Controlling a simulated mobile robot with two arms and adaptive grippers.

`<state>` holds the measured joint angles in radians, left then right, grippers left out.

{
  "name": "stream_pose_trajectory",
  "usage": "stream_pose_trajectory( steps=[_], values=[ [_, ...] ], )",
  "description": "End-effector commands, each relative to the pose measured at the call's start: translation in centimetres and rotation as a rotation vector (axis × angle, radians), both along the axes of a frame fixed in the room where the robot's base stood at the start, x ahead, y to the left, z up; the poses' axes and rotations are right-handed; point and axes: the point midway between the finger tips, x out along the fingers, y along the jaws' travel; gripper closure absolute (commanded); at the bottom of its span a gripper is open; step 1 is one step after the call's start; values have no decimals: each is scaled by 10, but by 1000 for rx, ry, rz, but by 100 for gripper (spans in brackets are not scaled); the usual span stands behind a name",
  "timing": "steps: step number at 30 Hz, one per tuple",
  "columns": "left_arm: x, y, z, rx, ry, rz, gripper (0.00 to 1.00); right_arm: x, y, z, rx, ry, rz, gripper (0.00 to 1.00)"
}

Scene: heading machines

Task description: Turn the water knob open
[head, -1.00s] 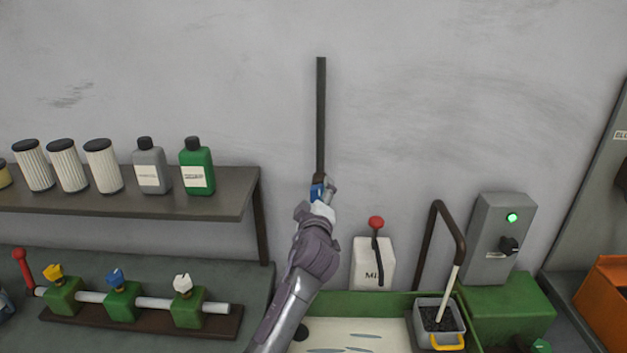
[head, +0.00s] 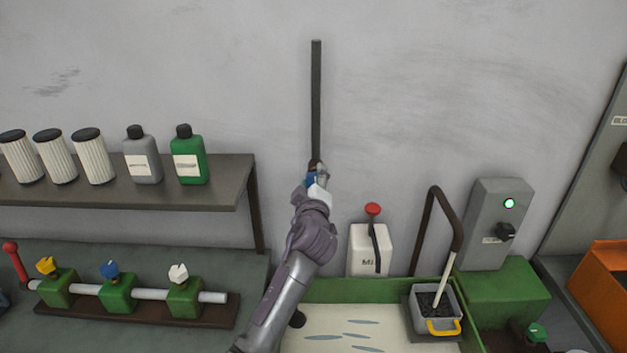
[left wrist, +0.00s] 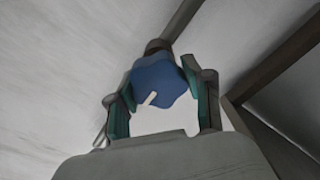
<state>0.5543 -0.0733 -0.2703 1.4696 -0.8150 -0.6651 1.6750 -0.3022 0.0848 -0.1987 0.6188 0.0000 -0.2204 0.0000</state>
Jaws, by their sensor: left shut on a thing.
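A blue knob (head: 310,180) sits at the lower end of a dark vertical pipe (head: 316,100) on the grey wall. In the left wrist view the blue knob (left wrist: 160,82) has a lobed rim and a short white mark pointing down and to the left. My left gripper (head: 318,179) is shut on this knob, with one finger on each side of it. In the head view the gripper and wrist cover most of the knob. My right gripper is not in view.
A shelf (head: 130,196) with filters and bottles is left of my arm. Below it is a manifold with yellow, blue and white knobs (head: 178,274). Right of my arm are a white box with a red-tipped lever (head: 373,210), a green-rimmed tray (head: 345,290) and a grey switch box (head: 497,225).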

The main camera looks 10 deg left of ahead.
Motion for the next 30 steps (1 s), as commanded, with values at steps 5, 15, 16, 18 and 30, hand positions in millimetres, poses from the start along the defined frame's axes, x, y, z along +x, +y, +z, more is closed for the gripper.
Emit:
stream_pose_trajectory(
  steps=[5,15,16,18,30],
  values=[
    [0,0,0,29,5,2,84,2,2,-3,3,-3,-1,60],
    [0,0,0,235,45,1,84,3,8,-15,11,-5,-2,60],
    [0,0,0,261,51,1,84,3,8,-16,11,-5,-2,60],
    [0,0,1,325,64,2,84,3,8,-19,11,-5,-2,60],
    [1,-3,4,700,138,2,84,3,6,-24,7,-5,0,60]
  ],
)
